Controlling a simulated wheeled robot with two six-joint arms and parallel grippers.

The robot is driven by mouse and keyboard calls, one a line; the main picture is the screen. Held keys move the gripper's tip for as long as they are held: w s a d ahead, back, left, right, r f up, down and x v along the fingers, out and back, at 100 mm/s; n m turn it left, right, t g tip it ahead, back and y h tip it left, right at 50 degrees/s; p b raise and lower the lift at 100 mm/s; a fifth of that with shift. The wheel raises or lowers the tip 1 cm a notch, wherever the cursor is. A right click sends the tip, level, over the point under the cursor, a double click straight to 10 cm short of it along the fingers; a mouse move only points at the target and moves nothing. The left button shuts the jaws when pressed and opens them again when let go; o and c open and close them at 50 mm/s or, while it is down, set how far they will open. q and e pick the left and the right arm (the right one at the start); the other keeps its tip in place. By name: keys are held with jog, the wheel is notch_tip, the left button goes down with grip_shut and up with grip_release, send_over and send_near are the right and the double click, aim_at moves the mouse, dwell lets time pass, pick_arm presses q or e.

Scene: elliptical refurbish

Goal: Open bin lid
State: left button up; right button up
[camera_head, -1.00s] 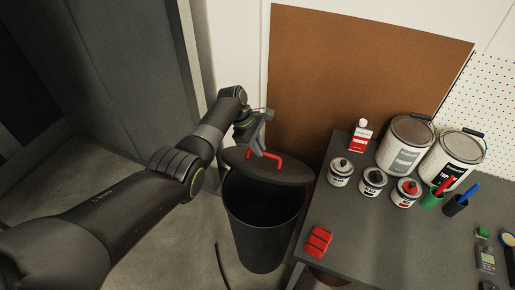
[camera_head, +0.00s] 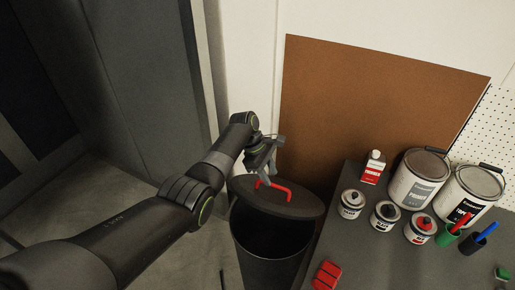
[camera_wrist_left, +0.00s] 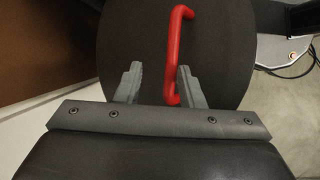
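The black bin (camera_head: 270,262) stands on the floor left of the table, its dark opening partly showing. Its round black lid (camera_head: 300,207) is raised and tilted at the back of the rim, with a red handle (camera_head: 272,187) on top. My left gripper (camera_head: 270,168) is just above the handle. In the left wrist view, the left gripper (camera_wrist_left: 158,84) has its fingers apart. The red handle (camera_wrist_left: 175,50) lies between them, closer to the right finger, and neither finger clearly grips it. The lid (camera_wrist_left: 220,50) fills the middle of that view. My right gripper is out of view.
The dark table (camera_head: 345,245) at right holds paint cans (camera_head: 412,185), small jars (camera_head: 385,215), a red-and-white bottle (camera_head: 373,168) and a red object (camera_head: 327,275). A brown board (camera_head: 370,100) leans on the wall behind. Floor at lower left is clear.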

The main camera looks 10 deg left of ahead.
pick_arm(q)
jog(key=b+v, duration=0.1)
jog(key=v, duration=1.5)
